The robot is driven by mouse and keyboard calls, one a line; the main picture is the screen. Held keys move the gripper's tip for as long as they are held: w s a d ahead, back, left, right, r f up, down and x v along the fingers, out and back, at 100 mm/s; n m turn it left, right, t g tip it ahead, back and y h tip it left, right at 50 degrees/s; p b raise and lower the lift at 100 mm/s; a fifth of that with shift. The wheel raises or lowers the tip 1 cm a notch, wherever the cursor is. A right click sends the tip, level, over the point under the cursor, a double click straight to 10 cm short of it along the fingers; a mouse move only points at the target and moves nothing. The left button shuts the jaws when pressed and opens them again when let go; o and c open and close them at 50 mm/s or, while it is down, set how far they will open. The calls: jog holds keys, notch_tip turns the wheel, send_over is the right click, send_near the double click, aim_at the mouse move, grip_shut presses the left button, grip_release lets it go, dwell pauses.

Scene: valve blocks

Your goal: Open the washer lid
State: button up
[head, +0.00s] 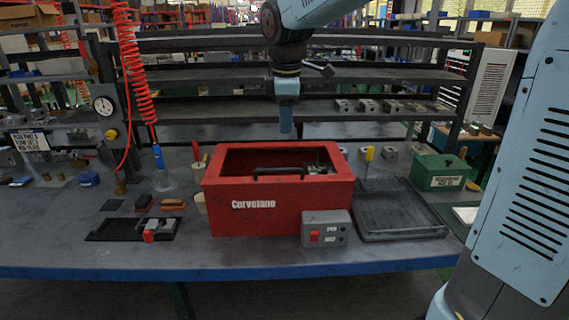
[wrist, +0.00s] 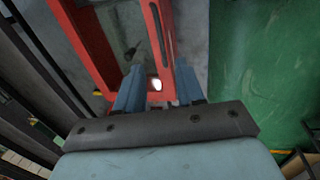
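The red washer (head: 262,218), lettered "Corvelano", stands on the bench. Its top is a red frame (head: 222,165) around a dark middle, with some grey parts visible inside at the right. I cannot tell whether the middle is a window or an opening. A black handle (head: 278,172) lies along the front edge of the top. My gripper (head: 286,128) points down above the back of the washer, apart from it. In the wrist view my gripper (wrist: 158,88) has its blue fingers spread, with nothing held. The red frame (wrist: 82,42) lies below and beyond the fingertips.
A grey switch box (head: 327,229) with a red button stands at the washer's front right. A dark tray (head: 400,222) lies to the right, with a green box (head: 441,172) behind it. A black fixture (head: 110,231) lies at left. Shelves (head: 370,77) stand behind the bench.

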aim_at(284, 170)
jog(key=w+f, duration=0.1)
jog(key=f, duration=0.3)
jog(key=w+f, duration=0.1)
jog(key=f, duration=0.8)
jog(key=shift+w+f, duration=0.35)
jog(key=shift+w, duration=0.05)
jog(key=shift+a, duration=0.1)
grip_shut()
